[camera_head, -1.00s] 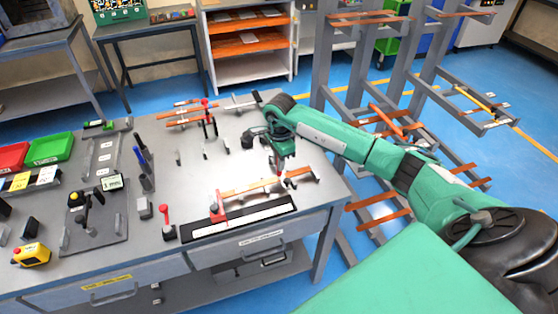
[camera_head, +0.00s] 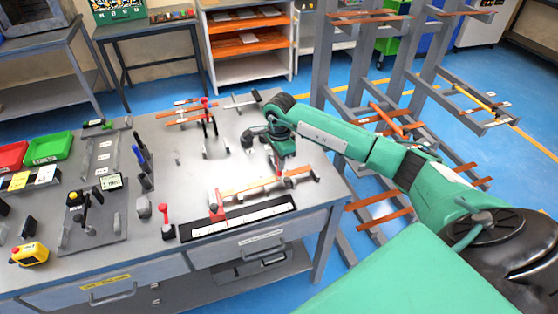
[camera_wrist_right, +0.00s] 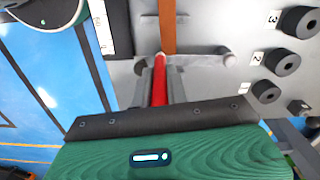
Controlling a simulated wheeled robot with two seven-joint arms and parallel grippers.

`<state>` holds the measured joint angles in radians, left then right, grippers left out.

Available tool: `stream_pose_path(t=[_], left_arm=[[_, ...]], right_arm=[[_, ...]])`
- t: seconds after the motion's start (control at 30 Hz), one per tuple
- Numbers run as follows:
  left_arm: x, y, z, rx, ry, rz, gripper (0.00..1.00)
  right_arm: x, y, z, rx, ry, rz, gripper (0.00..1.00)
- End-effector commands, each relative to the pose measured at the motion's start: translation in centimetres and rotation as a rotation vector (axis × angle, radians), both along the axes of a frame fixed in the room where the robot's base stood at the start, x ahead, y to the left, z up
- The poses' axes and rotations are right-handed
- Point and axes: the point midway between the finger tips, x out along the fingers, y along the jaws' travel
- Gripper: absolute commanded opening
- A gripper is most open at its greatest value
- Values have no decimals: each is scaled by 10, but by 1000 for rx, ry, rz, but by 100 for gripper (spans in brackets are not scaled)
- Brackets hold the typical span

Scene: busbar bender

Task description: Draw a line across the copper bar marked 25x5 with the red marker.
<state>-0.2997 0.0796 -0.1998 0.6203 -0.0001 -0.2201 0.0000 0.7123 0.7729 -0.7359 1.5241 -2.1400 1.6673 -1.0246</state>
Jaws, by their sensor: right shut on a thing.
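A long copper bar (camera_head: 250,187) lies on the workbench behind the white ruled strip. Its size marking is not readable. My right gripper (camera_head: 285,167) is over the bar's right part. In the right wrist view, my right gripper (camera_wrist_right: 159,82) is shut on the red marker (camera_wrist_right: 158,85). The marker points towards the copper bar (camera_wrist_right: 168,25), and its pale tip lies at the bar's near end in the picture. I cannot tell whether the tip touches the bar. No drawn line can be made out. My left gripper is not in view.
A white ruled strip (camera_head: 240,218) in a black frame runs along the bench front. More copper bars (camera_head: 190,112) lie at the back. Black cylinders (camera_wrist_right: 282,62) with number labels stand at right in the wrist view.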

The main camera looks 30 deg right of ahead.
Motion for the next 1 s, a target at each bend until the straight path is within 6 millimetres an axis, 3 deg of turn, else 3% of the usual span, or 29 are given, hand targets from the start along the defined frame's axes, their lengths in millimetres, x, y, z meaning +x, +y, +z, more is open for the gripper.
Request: stream_pose_path(t=[1.0], left_arm=[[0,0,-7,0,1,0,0]], right_arm=[[-1,0,-1,0,0,0,0]])
